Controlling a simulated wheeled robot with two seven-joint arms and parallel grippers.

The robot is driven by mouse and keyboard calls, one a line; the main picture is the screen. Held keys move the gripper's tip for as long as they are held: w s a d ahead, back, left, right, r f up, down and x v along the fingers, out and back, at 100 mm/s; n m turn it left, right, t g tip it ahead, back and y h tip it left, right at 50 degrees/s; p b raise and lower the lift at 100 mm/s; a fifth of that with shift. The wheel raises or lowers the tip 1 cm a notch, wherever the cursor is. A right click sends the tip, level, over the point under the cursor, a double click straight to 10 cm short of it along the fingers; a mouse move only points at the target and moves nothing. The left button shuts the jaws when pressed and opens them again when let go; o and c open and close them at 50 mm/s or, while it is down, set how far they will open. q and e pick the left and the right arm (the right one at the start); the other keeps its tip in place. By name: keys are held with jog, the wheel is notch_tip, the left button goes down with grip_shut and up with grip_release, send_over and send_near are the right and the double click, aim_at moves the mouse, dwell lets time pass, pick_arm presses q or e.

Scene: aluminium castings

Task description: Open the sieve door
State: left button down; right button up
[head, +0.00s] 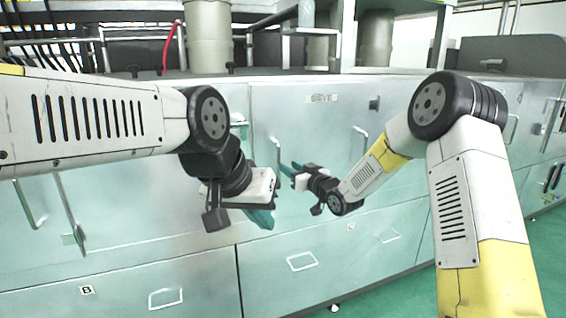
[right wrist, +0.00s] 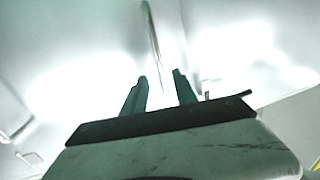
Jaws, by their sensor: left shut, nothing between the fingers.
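The sieve door (head: 318,125) is a pale metallic panel under a "SIEVE" label (head: 321,98). It looks flush with the cabinet front. One bar handle (head: 360,142) shows at its right side and another handle (head: 276,150) at its left. My right gripper (head: 286,168) is in front of the door, close to the left handle; contact cannot be told. Its two fingers stand apart in the right wrist view (right wrist: 160,86), with a thin upright bar (right wrist: 152,30) beyond the gap. My left gripper (head: 264,219) is shut and empty, lower and to the left.
Drawers with loop handles (head: 301,262) lie below the door. More cabinet doors with handles stand on both sides. Grey cylinders (head: 208,40) stand on the counter above. Green floor (head: 400,300) is at the lower right. My two grippers are close together.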

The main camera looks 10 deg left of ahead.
aim_at(279, 161)
jog(key=x, duration=0.7)
jog(key=shift+w+a+f, duration=0.1)
jog(key=shift+w+a, duration=0.2)
jog(key=shift+a, duration=0.05)
jog(key=shift+c, duration=0.2)
grip_shut()
dwell(0.9)
